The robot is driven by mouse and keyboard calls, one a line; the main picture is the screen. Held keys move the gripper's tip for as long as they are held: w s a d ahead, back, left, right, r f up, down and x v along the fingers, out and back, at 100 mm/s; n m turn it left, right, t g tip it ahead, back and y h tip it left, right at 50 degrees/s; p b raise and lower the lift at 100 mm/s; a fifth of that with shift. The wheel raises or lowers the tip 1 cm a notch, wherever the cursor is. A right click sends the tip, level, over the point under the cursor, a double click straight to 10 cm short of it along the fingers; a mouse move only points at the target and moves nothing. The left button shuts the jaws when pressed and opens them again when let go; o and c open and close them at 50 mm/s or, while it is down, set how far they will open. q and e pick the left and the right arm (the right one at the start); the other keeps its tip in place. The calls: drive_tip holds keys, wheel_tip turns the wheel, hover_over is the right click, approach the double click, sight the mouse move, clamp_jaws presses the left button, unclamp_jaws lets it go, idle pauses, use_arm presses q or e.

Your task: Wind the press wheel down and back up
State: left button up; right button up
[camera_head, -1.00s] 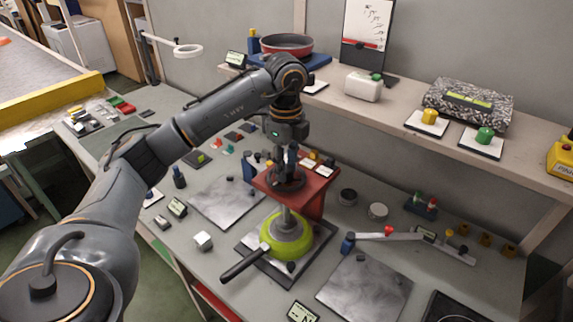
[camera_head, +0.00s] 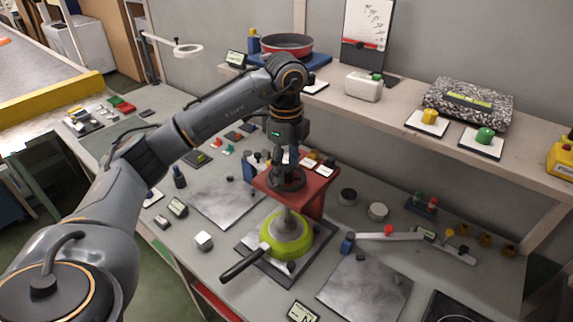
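The press (camera_head: 313,192) is a red frame on the bench, with a dark hand wheel (camera_head: 287,180) on its top. A grey spindle and round press head (camera_head: 288,229) come down from it onto a lime-green pan (camera_head: 270,246), whose black handle points to the lower left. The pan rests on a dark base plate (camera_head: 306,259). My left gripper (camera_head: 287,166) points straight down over the wheel, with its fingers at or just above the hub. The fingers are small and dark against the wheel, so their opening is unclear. My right gripper is out of view.
Metal plates (camera_head: 226,200) lie left of the press, and another (camera_head: 364,290) lies in front right. A lever arm (camera_head: 392,236) is at the right. A shelf (camera_head: 398,122) runs behind, carrying a red pan (camera_head: 287,45).

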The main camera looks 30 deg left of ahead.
sight(286, 168)
use_arm(q)
wheel_tip(286, 168, up, 12)
idle(0.7)
drive_tip(key=shift+s, duration=0.1)
idle(0.4)
